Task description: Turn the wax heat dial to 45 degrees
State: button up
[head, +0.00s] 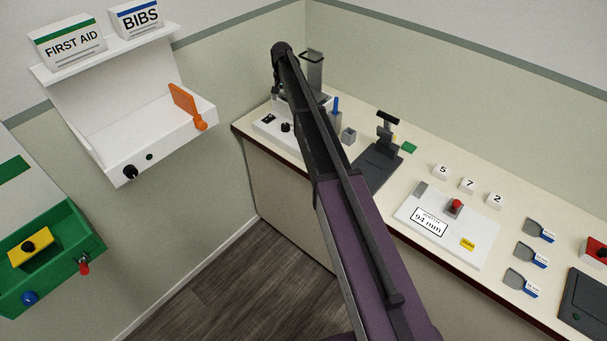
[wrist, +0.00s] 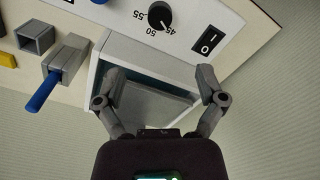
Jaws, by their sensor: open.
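The wax heat dial (wrist: 160,15) is a round black knob with a white mark, on a white front panel (wrist: 215,14) at the top of the wrist view. The numbers 45, 50 and 55 show beside it, upside down. The mark points roughly toward the 45 to 50 side; its exact setting is unclear. A black rocker switch (wrist: 208,40) sits beside the dial. My gripper (wrist: 161,73) is open and empty, apart from the dial, over a grey-blue recessed part of the unit. In the head view the dial (head: 285,127) shows small beside my arm, which hides part of the unit.
A blue-handled tool stands in a grey holder (wrist: 55,62), with a square grey cup (wrist: 35,37) beside it. On the counter (head: 400,185) are a dark stand (head: 378,165) and a white panel with a red button (head: 456,204). A wall shelf (head: 130,125) has an orange lever.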

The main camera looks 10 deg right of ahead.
jog(key=s+f+n+b, duration=0.1)
jog(key=s+f+b, duration=0.2)
jog(key=s, duration=0.7)
jog(key=s+f+n+b, duration=0.1)
jog(key=s+f+b, duration=0.3)
jog(key=s, duration=0.7)
jog(key=s+f+n+b, duration=0.1)
jog(key=s+f+b, duration=0.3)
jog(key=s, duration=0.7)
jog(key=shift+s, duration=0.1)
jog(key=s+n, duration=0.1)
jog(key=s, duration=1.2)
jog(key=shift+s+n, duration=0.2)
jog(key=shift+n, duration=0.2)
dwell(1.2)
